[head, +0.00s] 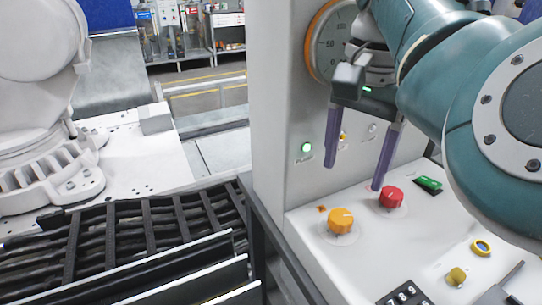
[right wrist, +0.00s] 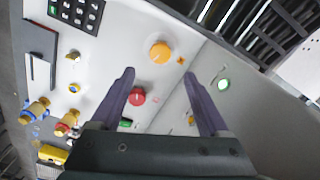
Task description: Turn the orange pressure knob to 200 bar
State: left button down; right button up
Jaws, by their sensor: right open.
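The orange knob (head: 341,221) sits on the sloped white control panel (head: 330,262), with a dial ring around it. It also shows in the right wrist view (right wrist: 160,53), beyond the fingertips. A red knob (head: 391,197) is to its right and a little farther back; in the right wrist view the red knob (right wrist: 137,97) lies between the fingers, beside the left one. My right gripper (head: 354,178) is open and empty above the panel, with purple fingers apart. It also shows in the right wrist view (right wrist: 162,76). My left gripper is not in view.
A green indicator light (head: 306,147) and a round gauge (head: 331,43) are on the upright panel. A keypad (head: 405,295), a brass knob (head: 456,276), a yellow ring (head: 481,248) and a green switch (head: 428,184) share the sloped panel. Black ribbed tracks (head: 120,240) lie at left.

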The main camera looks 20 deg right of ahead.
aim_at(341, 216)
notch_tip(341, 216, down, 10)
jog(key=shift+r+b, duration=0.1)
jog(key=shift+b, duration=0.6)
jog(key=shift+c, duration=0.4)
grip_shut()
